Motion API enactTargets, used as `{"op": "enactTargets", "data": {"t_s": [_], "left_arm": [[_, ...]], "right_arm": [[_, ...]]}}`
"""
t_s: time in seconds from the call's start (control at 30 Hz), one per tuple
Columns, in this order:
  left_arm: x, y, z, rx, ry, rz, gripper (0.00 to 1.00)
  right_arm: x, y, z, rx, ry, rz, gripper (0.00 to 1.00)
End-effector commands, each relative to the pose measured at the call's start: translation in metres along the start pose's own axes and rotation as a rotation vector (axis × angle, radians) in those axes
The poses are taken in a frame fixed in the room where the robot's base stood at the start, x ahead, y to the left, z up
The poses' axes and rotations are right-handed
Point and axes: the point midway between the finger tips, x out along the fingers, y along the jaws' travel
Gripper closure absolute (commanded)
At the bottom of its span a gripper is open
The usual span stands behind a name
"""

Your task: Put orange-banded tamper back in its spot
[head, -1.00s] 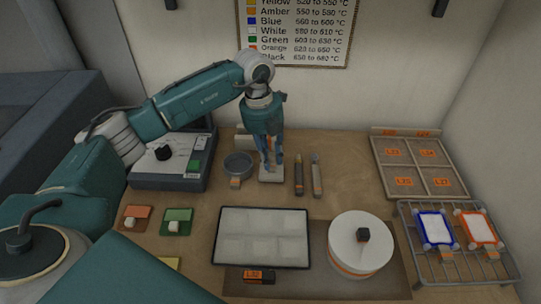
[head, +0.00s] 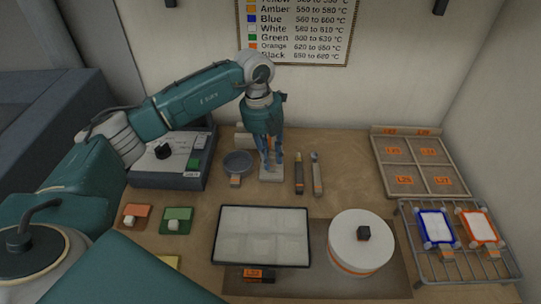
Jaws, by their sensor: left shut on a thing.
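My left gripper (head: 270,164) points down at the back middle of the table, shut on a slim upright thing that its fingers mostly hide. A little orange shows between the fingers, so it appears to be the orange-banded tamper. Just under the fingertips is a small pale block (head: 270,177) on the table. I cannot tell whether the tamper touches it or sits in it. My right gripper is not in view.
A white tray (head: 262,236), a round white turntable (head: 361,242) and a wire rack (head: 460,262) are nearer the front.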

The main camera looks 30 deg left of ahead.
Motion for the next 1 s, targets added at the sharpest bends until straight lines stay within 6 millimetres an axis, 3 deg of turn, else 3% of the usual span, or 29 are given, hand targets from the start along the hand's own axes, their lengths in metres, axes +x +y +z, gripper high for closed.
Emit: {"op": "enactTargets", "data": {"t_s": [0.53, 0.57, 0.63, 1.0], "left_arm": [[0.0057, 0.0008, 0.0002, 0.0, 0.0, 0.0, 0.98], [0.0052, 0.0007, 0.0002, 0.0, -0.001, 0.0, 0.71], [0.0051, 0.0007, 0.0002, 0.0, 0.0, 0.0, 0.57], [0.0016, 0.0007, 0.0004, 0.0, -0.001, 0.0, 0.55]], "right_arm": [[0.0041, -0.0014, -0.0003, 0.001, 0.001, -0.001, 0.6], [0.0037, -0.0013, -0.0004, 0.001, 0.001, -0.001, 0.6], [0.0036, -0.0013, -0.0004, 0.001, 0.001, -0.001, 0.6], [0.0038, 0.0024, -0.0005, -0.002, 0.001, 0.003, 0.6]]}}
